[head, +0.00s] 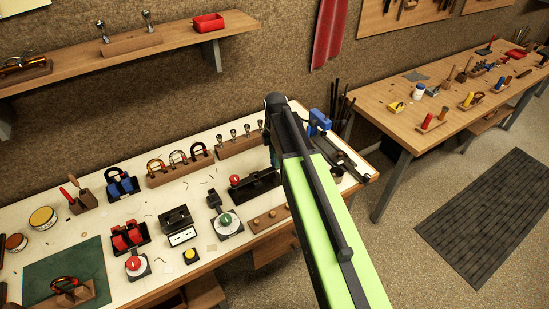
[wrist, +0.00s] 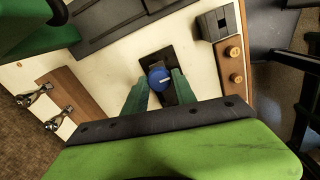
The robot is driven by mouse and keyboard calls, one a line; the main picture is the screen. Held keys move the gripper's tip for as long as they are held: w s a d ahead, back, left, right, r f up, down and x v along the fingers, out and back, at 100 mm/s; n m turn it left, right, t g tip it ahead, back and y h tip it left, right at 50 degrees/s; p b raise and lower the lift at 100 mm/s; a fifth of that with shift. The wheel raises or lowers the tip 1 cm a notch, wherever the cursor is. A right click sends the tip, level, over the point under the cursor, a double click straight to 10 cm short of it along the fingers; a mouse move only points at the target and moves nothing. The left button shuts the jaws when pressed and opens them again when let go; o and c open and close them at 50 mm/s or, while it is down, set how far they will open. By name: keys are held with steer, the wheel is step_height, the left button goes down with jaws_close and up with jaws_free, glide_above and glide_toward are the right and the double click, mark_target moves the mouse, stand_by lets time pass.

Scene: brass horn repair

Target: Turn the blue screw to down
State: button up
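The blue screw (wrist: 158,78) shows in the wrist view as a round blue head with a short pale mark, on a dark base plate (wrist: 171,60) on the pale bench top. The mark lies roughly sideways in the picture, slightly tilted. My gripper (wrist: 158,84) has its two green fingers apart, one on each side of the screw head. A small gap seems to show on each side; I cannot tell how deep the fingertips reach. In the head view, my arm hides the screw and my fingers.
In the wrist view, a wooden rack (wrist: 71,98) is at left, and a grey block (wrist: 216,24) and wooden strip (wrist: 234,62) at right.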

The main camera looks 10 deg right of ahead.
steer(key=o, duration=0.4)
step_height(320, 180, up, 17)
steer(key=p, duration=1.7)
steer(key=shift+r, duration=0.2)
steer(key=shift+f, duration=0.1)
